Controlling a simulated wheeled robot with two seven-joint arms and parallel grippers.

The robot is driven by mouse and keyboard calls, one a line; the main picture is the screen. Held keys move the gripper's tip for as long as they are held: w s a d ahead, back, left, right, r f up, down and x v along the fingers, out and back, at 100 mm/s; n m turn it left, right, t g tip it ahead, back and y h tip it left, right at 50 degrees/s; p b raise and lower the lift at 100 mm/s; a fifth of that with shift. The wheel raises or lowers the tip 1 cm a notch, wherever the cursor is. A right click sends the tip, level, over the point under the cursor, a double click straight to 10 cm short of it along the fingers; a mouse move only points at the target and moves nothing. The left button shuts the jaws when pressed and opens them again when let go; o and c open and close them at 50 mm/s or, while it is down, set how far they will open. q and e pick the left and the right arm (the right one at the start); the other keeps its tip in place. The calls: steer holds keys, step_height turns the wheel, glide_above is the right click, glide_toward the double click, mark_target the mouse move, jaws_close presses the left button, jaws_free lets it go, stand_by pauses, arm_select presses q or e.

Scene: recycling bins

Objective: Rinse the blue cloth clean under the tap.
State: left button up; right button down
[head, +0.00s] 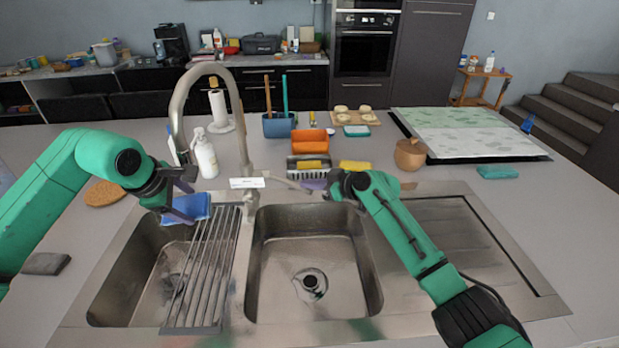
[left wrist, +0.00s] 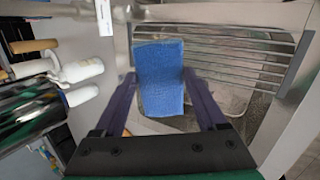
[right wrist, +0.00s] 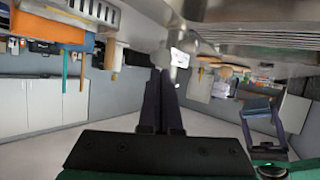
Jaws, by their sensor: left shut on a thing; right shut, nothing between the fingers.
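The blue cloth (head: 194,206) is held by my left gripper (head: 179,200), above the back of the left basin (head: 112,290). In the left wrist view the cloth (left wrist: 160,66) lies flat between the two fingers; I cannot make out dirt on it. The tall metal tap (head: 241,125) arches to the left, its spout end close to my left gripper. I see no water running. My right gripper (head: 316,186) is shut and empty beside the tap's lever (head: 284,182); I cannot tell if it touches. Its closed fingers show in the right wrist view (right wrist: 161,85).
A metal drying rack (head: 203,268) covers part of the left basin. The right basin (head: 310,250) is empty. A white spray bottle (head: 205,155) stands behind the left basin. A brush caddy (head: 309,167) and yellow sponge (head: 355,166) are behind the right basin.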

steer(key=r, duration=0.4)
steer(key=shift+a+r, duration=0.2)
arm_select(q)
steer(key=shift+a, duration=0.1)
arm_select(e)
steer(key=f+v, duration=0.1)
steer(key=v, duration=0.8)
steer(key=shift+s+d, duration=0.5)
steer(key=shift+f, duration=0.15)
